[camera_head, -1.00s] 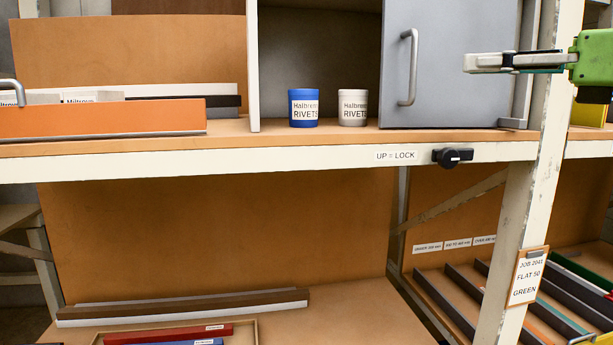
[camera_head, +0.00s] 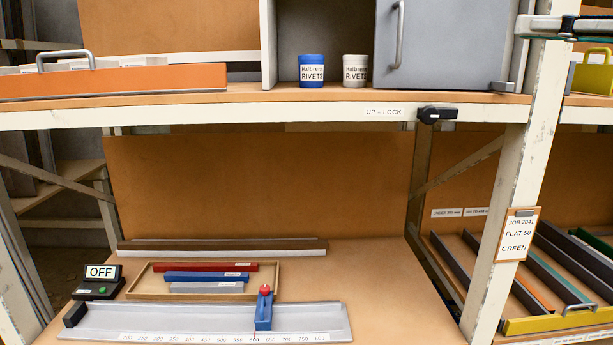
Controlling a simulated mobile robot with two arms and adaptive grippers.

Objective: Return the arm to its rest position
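My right gripper (camera_head: 567,27) is at the top right edge of the head view, in front of the cream upright post. It points left, and only its pale, slim finger parts show, cut off by the frame edge. I see nothing clearly held in it, and I cannot tell whether the fingers are apart. My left gripper is not in view.
The upper shelf holds an orange drawer (camera_head: 120,82), a blue can (camera_head: 312,72), a white can (camera_head: 355,72) and a grey door (camera_head: 432,50). A black knob (camera_head: 437,115) sits on the shelf edge. Below are a ruler stop (camera_head: 200,322) and a wooden tray (camera_head: 140,283).

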